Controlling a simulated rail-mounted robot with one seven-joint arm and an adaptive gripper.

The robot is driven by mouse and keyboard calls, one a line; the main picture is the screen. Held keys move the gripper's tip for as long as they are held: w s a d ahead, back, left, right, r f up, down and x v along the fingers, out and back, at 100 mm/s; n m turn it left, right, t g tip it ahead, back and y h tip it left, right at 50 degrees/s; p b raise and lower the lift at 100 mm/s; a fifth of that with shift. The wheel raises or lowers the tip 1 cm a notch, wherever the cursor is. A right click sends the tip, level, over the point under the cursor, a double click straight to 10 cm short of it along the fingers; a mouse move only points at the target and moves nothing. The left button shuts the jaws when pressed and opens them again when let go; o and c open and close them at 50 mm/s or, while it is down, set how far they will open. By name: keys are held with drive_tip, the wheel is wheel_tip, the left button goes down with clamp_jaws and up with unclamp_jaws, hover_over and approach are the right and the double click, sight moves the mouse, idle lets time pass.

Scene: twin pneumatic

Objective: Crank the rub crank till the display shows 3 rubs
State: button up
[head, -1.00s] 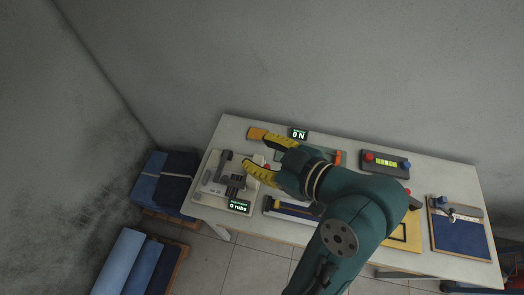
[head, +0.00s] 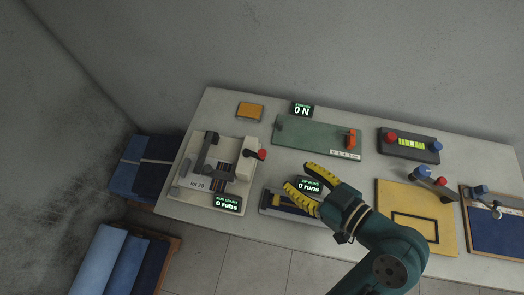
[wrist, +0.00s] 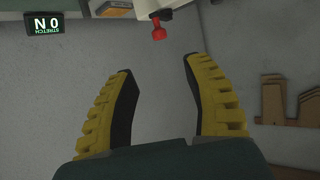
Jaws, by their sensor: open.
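The rub tester (head: 186,172) is a pale board at the left of the table. Its crank has a red knob (head: 262,154) on a dark arm at the board's right side. The rub display (head: 227,204) reads 0 rubs. My gripper (head: 298,176) has yellow fingers spread apart, with nothing between them. It is to the right of and nearer than the red knob, apart from it. In the wrist view the red knob (wrist: 159,33) shows beyond the open fingertips (wrist: 157,68), roughly between them.
A green stretch device (head: 315,138) with a 0 N display (head: 302,110) lies behind my gripper. The zip device's display (head: 310,185) reads 0 runs, beside my fingers. An orange block (head: 250,112) lies at the back. A yellow board (head: 445,215) is at right.

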sight(263, 153)
drive_tip(key=b+x, duration=0.1)
drive_tip(key=x, duration=1.2)
drive_tip(key=shift+w+f, duration=0.1)
drive_tip(key=shift+w, duration=0.1)
clamp_jaws()
